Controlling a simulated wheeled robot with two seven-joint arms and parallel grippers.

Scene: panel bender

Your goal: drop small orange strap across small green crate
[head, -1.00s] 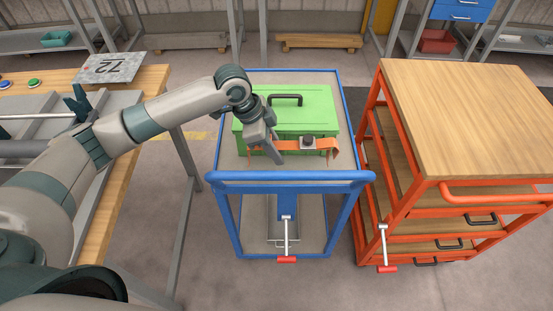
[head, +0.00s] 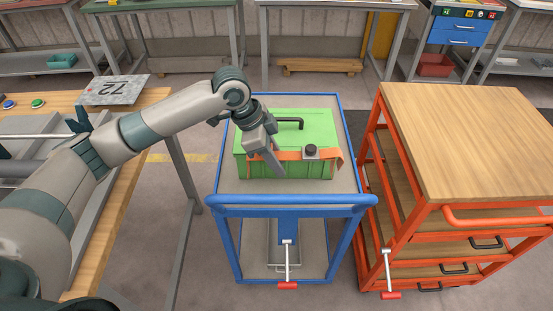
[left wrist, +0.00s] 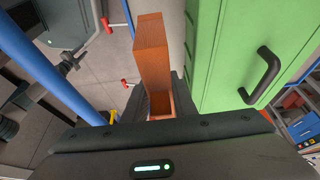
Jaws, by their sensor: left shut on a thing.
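The green crate (head: 305,120) with a black handle on its lid stands on a blue cart. My left gripper (head: 275,165) is at the crate's near side, shut on the orange strap (head: 290,155). The strap runs to the right from the fingers across the near face of the crate, with a dark knobbed buckle (head: 311,151) and a bent right end. I cannot tell whether it touches the crate. In the left wrist view the strap (left wrist: 152,55) stretches away from the fingers beside the crate (left wrist: 225,60). My right gripper is not in view.
The blue cart (head: 230,186) has a raised handle bar at its near edge. An orange cart with a wooden top (head: 465,135) stands close on the right. A wooden bench (head: 135,170) with a plate marked 72 (head: 114,90) is on the left.

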